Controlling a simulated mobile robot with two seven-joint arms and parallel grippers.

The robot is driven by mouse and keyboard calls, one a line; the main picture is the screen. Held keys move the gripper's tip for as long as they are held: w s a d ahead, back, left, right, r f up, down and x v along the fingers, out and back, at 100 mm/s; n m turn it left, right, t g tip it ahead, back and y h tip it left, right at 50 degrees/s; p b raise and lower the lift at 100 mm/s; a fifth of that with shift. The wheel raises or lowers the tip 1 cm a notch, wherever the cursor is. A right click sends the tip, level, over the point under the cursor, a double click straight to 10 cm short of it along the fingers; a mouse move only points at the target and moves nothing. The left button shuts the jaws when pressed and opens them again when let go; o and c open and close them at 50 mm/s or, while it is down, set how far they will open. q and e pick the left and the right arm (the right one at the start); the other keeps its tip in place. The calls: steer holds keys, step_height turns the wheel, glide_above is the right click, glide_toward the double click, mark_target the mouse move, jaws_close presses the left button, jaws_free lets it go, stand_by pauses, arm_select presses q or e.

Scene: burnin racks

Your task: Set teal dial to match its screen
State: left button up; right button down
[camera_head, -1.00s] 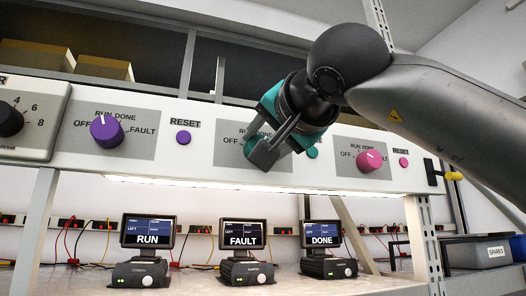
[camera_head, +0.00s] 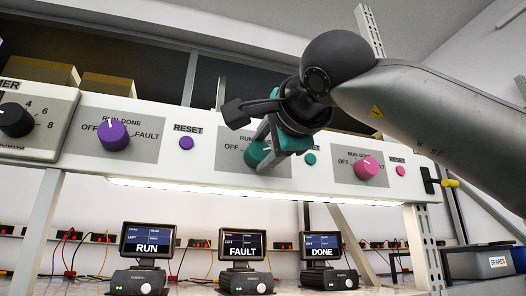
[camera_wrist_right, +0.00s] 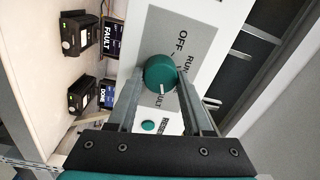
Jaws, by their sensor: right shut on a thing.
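The teal dial (camera_head: 256,154) is on the white panel, partly hidden behind my right gripper (camera_head: 266,146). In the right wrist view the teal dial (camera_wrist_right: 160,72) sits between the two fingers of my right gripper (camera_wrist_right: 158,82), which is shut on it. Its white mark points down in that view, on the FAULT side of its label. The middle screen (camera_head: 242,245), below the teal dial, reads FAULT. My left gripper is not in view.
A purple dial (camera_head: 113,135) is left of the teal one and a pink dial (camera_head: 367,168) right of it. A small teal reset button (camera_head: 310,159) is close to my gripper. The left screen (camera_head: 147,240) reads RUN; the right screen (camera_head: 320,245) reads DONE.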

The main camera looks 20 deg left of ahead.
steer(key=shift+r, duration=0.1)
stand_by(0.3)
steer(key=shift+c, duration=1.5)
jaws_free()
steer(key=b+v, duration=0.4)
steer(key=v, duration=1.1)
